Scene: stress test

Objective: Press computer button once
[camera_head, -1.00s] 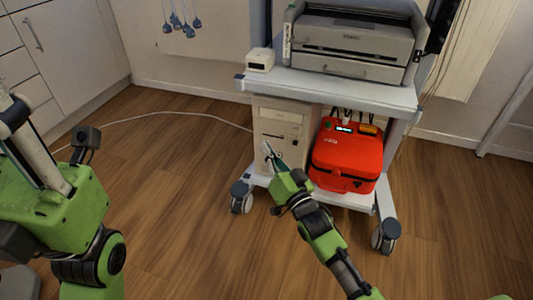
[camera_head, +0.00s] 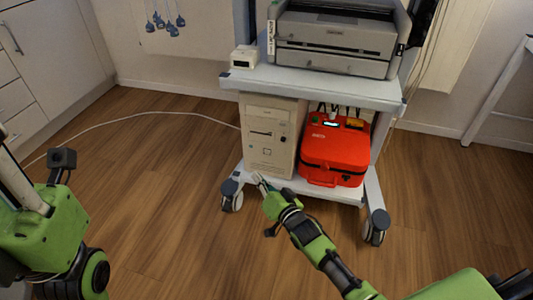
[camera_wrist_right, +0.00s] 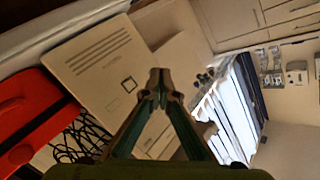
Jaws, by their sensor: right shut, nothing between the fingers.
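The computer (camera_head: 271,115) is a beige tower standing upright on the lower shelf of a cart. Its front has a dark slot and a small square (camera_head: 267,152). I cannot tell for sure which mark is the button. My right gripper (camera_head: 259,180) is shut and empty, in front of and low by the tower's base, apart from the square.
A red case (camera_head: 335,150) stands right of the tower. A printer (camera_head: 335,40) and a small white device (camera_head: 244,57) sit on the cart top (camera_head: 310,85). Cart wheels (camera_head: 232,198) stand near my right gripper. The wooden floor (camera_head: 160,170) is clear; a white cable crosses it.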

